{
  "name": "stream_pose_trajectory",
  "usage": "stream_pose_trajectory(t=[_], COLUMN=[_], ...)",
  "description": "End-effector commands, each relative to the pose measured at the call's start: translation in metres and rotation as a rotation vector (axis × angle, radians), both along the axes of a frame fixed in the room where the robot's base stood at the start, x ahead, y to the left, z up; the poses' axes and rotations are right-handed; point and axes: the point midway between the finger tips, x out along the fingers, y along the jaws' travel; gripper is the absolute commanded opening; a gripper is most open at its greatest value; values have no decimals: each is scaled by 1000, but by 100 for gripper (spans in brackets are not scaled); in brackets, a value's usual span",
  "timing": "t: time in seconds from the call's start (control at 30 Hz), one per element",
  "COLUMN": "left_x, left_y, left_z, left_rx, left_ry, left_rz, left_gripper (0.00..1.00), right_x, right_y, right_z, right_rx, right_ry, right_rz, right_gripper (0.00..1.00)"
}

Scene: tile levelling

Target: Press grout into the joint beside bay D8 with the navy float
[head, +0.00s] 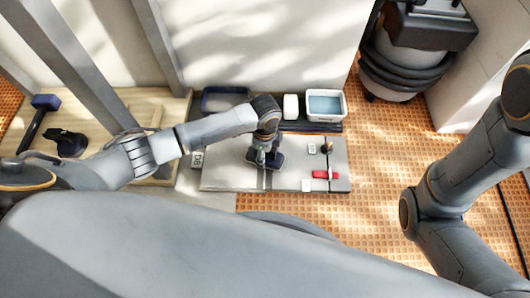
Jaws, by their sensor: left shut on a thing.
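The navy float (276,165) is a small dark block on the grey tiled slab (225,180). My left gripper (263,153) is over the float and shut on it; the fingers hide part of it. The float sits over or very close to a thin joint (267,181) that runs toward the slab's front edge. Whether its face touches the tile, I cannot tell.
On the slab's right are a red-handled tool (325,175), small pale blocks (306,185) and a dark-topped item (327,148). Behind stand a navy tray (224,93), a white container (291,107) and a water tub (325,92). A mallet (38,122) lies left; a vacuum (400,60) stands back right.

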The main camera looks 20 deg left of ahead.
Motion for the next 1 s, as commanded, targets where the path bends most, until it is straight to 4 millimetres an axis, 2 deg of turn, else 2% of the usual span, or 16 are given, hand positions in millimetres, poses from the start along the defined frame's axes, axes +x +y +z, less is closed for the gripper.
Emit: stream_pose_trajectory(t=[1.0], left_x=[0], left_y=[0], left_z=[-6], left_rx=[0], left_ry=[0], left_rz=[1], left_gripper=[10], right_x=[-1], right_y=[0], right_z=[-3], right_rx=[0], right_ry=[-2], right_rz=[0], right_gripper=[40])
